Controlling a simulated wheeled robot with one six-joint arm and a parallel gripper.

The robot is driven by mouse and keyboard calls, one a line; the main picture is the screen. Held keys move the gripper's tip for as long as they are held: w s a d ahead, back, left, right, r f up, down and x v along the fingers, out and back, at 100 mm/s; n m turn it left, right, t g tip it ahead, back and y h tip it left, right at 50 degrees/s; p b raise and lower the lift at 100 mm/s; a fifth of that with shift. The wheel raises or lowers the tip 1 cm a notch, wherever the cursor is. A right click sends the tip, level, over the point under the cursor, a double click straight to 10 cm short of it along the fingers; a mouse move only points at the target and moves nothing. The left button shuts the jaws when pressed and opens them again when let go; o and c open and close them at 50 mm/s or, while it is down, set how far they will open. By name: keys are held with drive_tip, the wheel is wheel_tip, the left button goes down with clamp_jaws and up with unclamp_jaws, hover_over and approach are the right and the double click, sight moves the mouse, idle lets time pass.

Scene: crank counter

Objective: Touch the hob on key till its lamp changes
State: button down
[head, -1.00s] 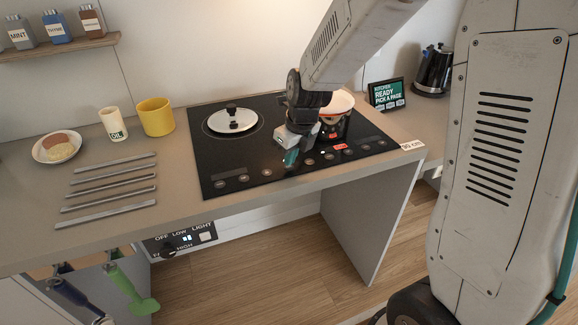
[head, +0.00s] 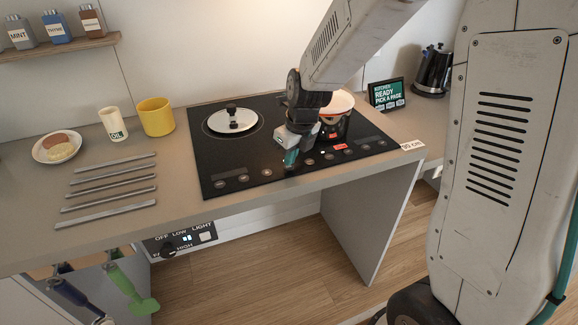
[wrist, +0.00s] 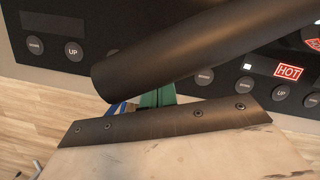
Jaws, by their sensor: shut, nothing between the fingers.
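The black hob (head: 265,135) is set in the counter, with a row of round keys along its front edge. My gripper (head: 291,158) is shut and empty, its teal fingertips low over the middle of that row. In the wrist view the fingertips (wrist: 155,97) are partly hidden behind a dark cylinder. An UP key (wrist: 73,50) shows left of them. A key (wrist: 245,84) with a lit white lamp (wrist: 247,66) and a red HOT sign (wrist: 288,71) show to the right. I cannot read which key is the hob on key, nor tell whether the fingertips touch one.
A page display (head: 387,95) stands back right.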

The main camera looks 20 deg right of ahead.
sight(292, 169)
drive_tip(key=shift+f, duration=0.55)
drive_tip(key=shift+w+a+v, duration=0.1)
drive_tip(key=shift+w+v, duration=0.1)
drive_tip(key=shift+v, duration=0.65)
drive_tip(key=shift+w+a+v, duration=0.1)
drive_tip(key=shift+w+v, duration=0.05)
drive_tip(key=shift+v, duration=0.65)
drive_tip(key=shift+w+v, duration=0.2)
drive_tip(key=shift+v, duration=0.65)
drive_tip(key=n, duration=0.2)
drive_tip(key=shift+s+n, duration=0.3)
drive_tip(key=s+n, duration=0.1)
drive_tip(key=s+n+g, duration=0.1)
drive_tip(key=n, duration=0.1)
drive_tip(key=s+n, duration=0.1)
drive_tip(key=n, duration=0.1)
drive_tip(key=shift+s+f, duration=0.1)
drive_tip(key=shift+f, duration=0.25)
drive_tip(key=s+d+r+n, duration=0.1)
drive_tip(key=s+r+n, duration=0.3)
drive_tip(key=s+n, duration=0.4)
drive_tip(key=s+r+n, duration=0.4)
drive_tip(key=s+n, duration=0.4)
drive_tip(key=s, duration=0.1)
drive_tip(key=s+d+r+n+h, duration=0.1)
drive_tip(key=s+r+n, duration=0.3)
drive_tip(key=s+n, duration=0.3)
drive_tip(key=shift+s+d+n, duration=0.4)
drive_tip(key=shift+s, duration=0.4)
